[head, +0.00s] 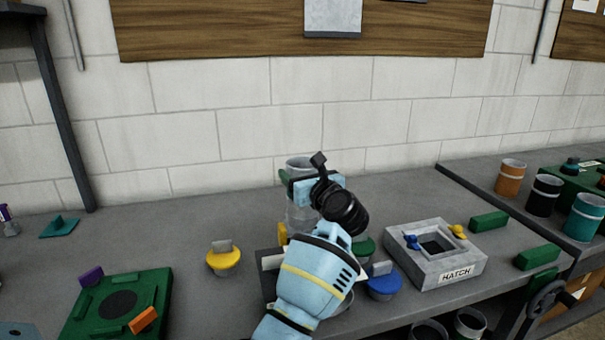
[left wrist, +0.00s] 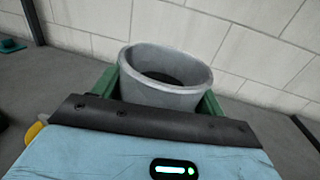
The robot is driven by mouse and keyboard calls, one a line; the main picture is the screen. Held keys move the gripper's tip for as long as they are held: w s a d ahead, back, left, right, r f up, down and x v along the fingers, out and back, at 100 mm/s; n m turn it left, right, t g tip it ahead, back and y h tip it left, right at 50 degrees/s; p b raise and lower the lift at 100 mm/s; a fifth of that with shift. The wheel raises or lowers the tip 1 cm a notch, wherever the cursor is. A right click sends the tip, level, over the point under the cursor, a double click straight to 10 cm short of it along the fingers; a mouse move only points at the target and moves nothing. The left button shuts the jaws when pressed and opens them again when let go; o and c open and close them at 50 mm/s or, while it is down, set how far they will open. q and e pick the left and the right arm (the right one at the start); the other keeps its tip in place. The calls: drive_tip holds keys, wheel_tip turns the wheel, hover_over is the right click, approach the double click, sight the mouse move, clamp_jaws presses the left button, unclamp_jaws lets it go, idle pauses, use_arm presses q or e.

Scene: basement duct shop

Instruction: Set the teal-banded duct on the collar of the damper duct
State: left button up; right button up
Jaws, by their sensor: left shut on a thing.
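My left gripper (head: 303,182) is shut on an upright grey duct (head: 299,162) at the middle of the bench. In the left wrist view its open round top (left wrist: 167,78) stands between my two green fingers. My wrist and forearm hide much of this duct in the head view, and I see no teal band on it. Grey cylinder wall (head: 298,218) shows below the fingers; I cannot tell if it is the same duct or another one under it. I cannot make out the damper duct's collar. A teal can with a pale band (head: 585,216) stands at the far right. My right gripper is not in view.
A yellow knob (head: 223,258) and a blue knob (head: 383,283) stand near my arm. A grey hatch box (head: 445,270) is to the right, with green blocks (head: 488,222) beyond. A green plate (head: 118,305) lies front left. The bench left of the duct is fairly clear.

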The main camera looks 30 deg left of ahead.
use_arm(q)
drive_tip(key=shift+f, duration=0.4)
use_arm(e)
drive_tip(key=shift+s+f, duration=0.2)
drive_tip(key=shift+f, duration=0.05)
use_arm(q)
drive_tip(key=o, duration=0.8)
drive_tip(key=v, duration=1.1)
drive_tip(key=shift+f+p, duration=0.1)
drive_tip(key=shift+p, duration=0.25)
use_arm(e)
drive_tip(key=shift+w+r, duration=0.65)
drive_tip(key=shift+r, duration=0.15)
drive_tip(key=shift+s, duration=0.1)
